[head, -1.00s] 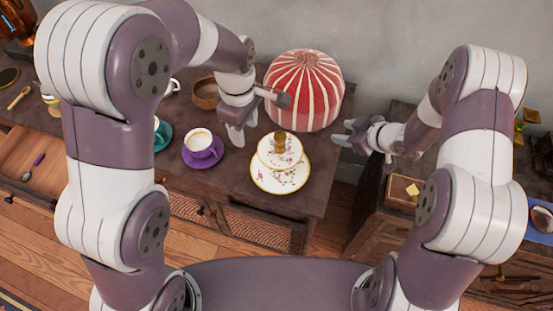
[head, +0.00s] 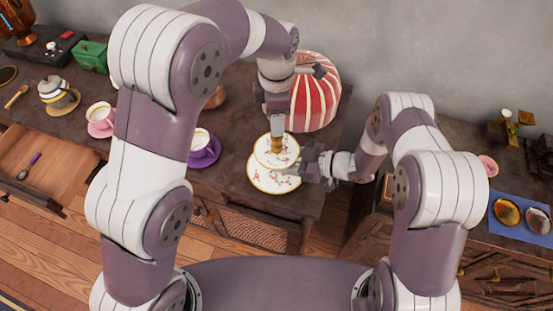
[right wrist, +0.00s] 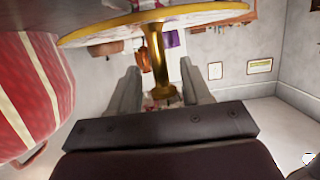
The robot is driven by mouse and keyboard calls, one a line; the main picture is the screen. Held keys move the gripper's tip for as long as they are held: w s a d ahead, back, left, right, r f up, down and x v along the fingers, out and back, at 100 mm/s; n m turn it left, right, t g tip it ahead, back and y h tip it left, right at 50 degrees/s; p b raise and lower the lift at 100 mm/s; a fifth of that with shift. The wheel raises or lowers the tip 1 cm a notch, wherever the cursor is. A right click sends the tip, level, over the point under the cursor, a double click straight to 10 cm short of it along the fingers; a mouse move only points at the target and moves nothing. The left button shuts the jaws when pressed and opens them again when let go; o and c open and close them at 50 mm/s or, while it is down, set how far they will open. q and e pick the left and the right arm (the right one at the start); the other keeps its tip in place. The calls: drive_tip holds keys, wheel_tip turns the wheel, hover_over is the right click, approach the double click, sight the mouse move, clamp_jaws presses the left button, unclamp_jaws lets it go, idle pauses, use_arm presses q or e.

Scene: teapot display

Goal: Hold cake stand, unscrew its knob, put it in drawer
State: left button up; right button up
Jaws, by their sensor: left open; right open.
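The two-tier white cake stand (head: 257,180) with gold rims stands near the dark cabinet's front right corner. Its gold knob (head: 277,143) is on top. My left gripper (head: 276,127) is open and points down over the knob, its fingertips close to it; contact is unclear. My right gripper (head: 304,168) is open at the stand's right side, at tier height. In the right wrist view, the stand's gold column (right wrist: 157,55) shows between the open fingers (right wrist: 160,80), under a gold-rimmed plate (right wrist: 190,16). An open wooden drawer (head: 65,172) is at the left.
A red-and-white striped dome (head: 318,100) stands just behind the stand. A purple cup and saucer (head: 203,150) is to its left, partly behind my left arm. A spoon (head: 24,174) and a purple-handled utensil lie in the drawer. A gap separates the right-hand cabinet.

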sight(277, 138)
clamp_jaws()
use_arm(q)
drive_tip(key=m, duration=1.5)
drive_tip(key=shift+m, duration=0.3)
drive_tip(key=m, duration=0.3)
drive_tip(key=shift+m, duration=0.4)
drive_tip(key=m, duration=2.9)
drive_tip(key=shift+f+m, duration=0.15)
drive_tip(key=shift+m, duration=0.35)
wheel_tip(277, 138, down, 8)
drive_tip(key=shift+r, duration=0.15)
